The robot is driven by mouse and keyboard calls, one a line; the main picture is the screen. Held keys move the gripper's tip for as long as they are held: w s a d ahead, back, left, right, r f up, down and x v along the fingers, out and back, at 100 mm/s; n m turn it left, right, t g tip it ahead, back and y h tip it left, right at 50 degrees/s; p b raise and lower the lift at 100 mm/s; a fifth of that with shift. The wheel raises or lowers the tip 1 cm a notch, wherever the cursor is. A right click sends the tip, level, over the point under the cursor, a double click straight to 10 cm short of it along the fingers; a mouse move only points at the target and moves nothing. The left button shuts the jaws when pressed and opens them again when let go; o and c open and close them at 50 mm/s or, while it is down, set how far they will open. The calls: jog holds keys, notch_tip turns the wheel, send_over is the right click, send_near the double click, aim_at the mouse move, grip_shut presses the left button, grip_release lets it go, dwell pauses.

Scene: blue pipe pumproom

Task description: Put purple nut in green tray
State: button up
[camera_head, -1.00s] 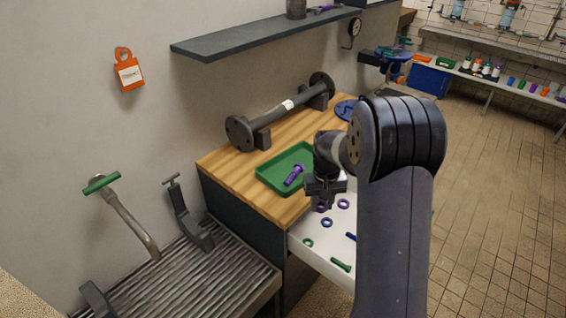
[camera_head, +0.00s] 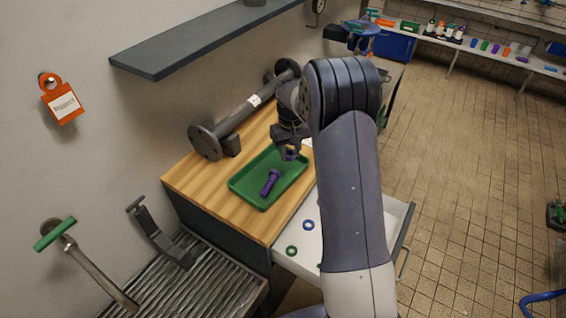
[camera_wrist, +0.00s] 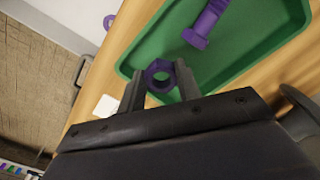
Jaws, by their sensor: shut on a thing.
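The purple nut (camera_wrist: 160,75) is held between the two fingers of my gripper (camera_wrist: 160,88) in the wrist view. In the head view my gripper (camera_head: 290,152) is over the back right part of the green tray (camera_head: 240,190), and the nut (camera_head: 291,155) shows as a small purple patch at its tip. The green tray also shows in the wrist view (camera_wrist: 250,48), just past the nut. A purple bolt (camera_head: 270,182) lies in the tray, and shows in the wrist view too (camera_wrist: 205,22). The exact height of the nut above the tray cannot be told.
The tray sits on a wooden worktop (camera_head: 200,180). A dark flanged pipe (camera_head: 235,118) lies behind it. An open white drawer (camera_head: 295,258) in front holds a blue ring (camera_head: 308,225) and a green ring (camera_head: 291,251). A grey shelf (camera_head: 190,45) hangs above.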

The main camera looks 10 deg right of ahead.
aim_at(290, 172)
jog(key=shift+f+p, duration=0.5)
jog(key=shift+f, duration=2.35)
jog(key=shift+f, duration=0.25)
jog(key=o, duration=0.7)
jog(key=shift+r, duration=0.1)
jog(key=shift+o, duration=0.2)
jog(key=shift+r, duration=0.1)
notch_tip(290, 172, up, 12)
jog(key=shift+r+b, duration=0.1)
jog(key=shift+b, duration=0.85)
